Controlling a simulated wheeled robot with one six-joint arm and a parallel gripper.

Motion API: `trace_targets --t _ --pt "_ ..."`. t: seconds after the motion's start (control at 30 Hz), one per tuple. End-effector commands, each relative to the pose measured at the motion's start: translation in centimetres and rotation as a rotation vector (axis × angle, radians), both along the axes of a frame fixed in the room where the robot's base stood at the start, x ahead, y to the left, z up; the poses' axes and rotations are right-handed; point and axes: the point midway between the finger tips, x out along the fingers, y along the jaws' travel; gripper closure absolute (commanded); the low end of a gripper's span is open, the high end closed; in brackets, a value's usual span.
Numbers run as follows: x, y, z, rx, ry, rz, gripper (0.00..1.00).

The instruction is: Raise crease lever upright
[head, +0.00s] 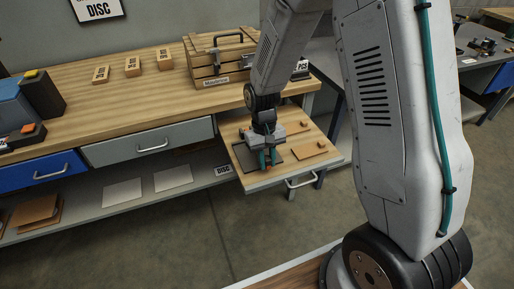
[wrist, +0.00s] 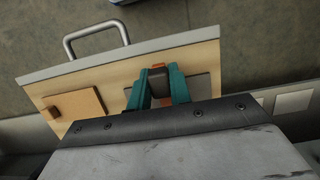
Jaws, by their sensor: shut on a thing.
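My gripper (head: 268,160) reaches straight down over the pull-out wooden board (head: 330,160) at the front of the bench. In the wrist view, the teal fingers of my gripper (wrist: 160,74) are closed around a dark, blocky piece (wrist: 161,90), which I take to be the crease lever. Small orange parts show beside and below it. A grey plate (wrist: 199,88) lies on the board behind the fingers. The fingers hide most of the lever, and I cannot tell its tilt. In the head view my gripper covers it.
A thin wooden plate (head: 297,152) with small blocks lies on the same board, near the fingers. The board's metal handle (head: 301,182) sticks out in front. A wooden crate (head: 213,68) stands on the bench behind. A grey drawer (head: 150,144) is to the left.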

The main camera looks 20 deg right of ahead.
Motion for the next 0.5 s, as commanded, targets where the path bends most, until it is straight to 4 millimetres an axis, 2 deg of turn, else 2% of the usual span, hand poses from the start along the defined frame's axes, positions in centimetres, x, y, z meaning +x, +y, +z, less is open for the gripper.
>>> trace_targets --t 0.17,0.5 --pt "0.26 -0.02 1.15 0.0 -0.003 0.0 0.89" --pt "0.25 -0.03 1.27 0.0 -0.001 0.0 0.89"
